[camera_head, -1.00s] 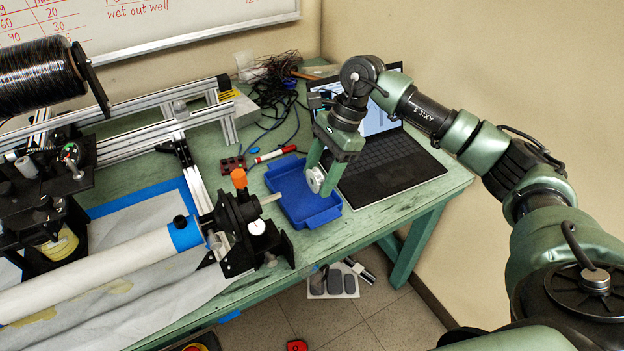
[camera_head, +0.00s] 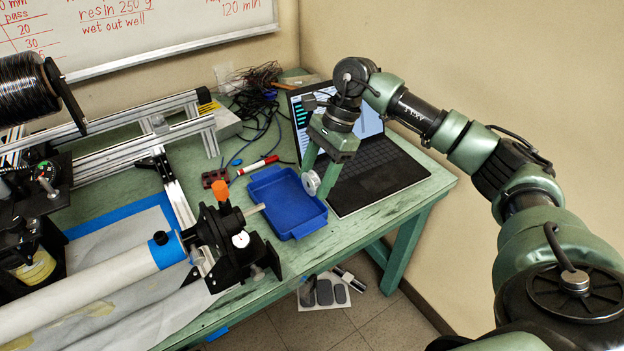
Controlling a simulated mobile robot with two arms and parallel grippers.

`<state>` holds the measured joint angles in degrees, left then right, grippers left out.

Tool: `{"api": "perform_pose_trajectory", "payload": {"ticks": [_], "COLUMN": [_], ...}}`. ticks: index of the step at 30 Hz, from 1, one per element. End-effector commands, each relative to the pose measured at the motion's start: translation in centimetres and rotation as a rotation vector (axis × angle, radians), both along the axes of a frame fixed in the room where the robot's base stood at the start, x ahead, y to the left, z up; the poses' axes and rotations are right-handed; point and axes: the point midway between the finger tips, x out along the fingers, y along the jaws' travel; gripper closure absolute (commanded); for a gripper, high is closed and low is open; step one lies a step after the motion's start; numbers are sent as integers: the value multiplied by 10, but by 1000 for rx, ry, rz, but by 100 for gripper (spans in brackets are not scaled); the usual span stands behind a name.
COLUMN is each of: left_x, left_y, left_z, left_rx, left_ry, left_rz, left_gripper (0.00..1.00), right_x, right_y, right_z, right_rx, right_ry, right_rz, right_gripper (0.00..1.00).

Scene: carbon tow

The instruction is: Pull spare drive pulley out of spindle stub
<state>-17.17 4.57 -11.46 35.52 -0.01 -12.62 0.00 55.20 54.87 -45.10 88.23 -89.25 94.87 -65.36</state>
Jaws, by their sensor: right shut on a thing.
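My right gripper (camera_head: 318,183) is shut on a small whitish pulley (camera_head: 311,182). It holds the pulley above the right edge of the blue tray, in front of the laptop. The spindle stub (camera_head: 254,210) is a short pale rod that sticks out to the right from the black bracket at the end of the white tube. The stub is bare, and the pulley is well apart from it, to its right. My left gripper is not in view.
An empty-looking blue tray (camera_head: 284,232) lies on the green table under the pulley. An open laptop (camera_head: 376,182) stands behind my gripper. A black bracket (camera_head: 226,240) with an orange knob (camera_head: 221,189) stands left of the tray. A red marker (camera_head: 257,166) and cables lie behind.

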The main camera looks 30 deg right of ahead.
Motion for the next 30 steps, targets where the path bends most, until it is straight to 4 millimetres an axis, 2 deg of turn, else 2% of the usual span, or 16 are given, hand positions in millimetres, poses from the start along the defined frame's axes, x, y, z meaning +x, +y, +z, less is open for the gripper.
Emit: {"api": "perform_pose_trajectory", "payload": {"ticks": [7, 18, 30], "left_x": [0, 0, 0], "left_y": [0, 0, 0], "left_z": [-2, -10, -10], "left_rx": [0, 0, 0], "left_ry": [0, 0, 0], "left_rz": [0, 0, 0], "left_gripper": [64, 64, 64], "right_x": [0, 1, 1], "right_y": [-3, -29, -30], "right_z": [0, 0, 0], "right_rx": [0, -1, 0], "right_ry": [-1, -1, -1], "right_rz": [-1, -1, 0], "right_gripper": [84, 84, 84]}}
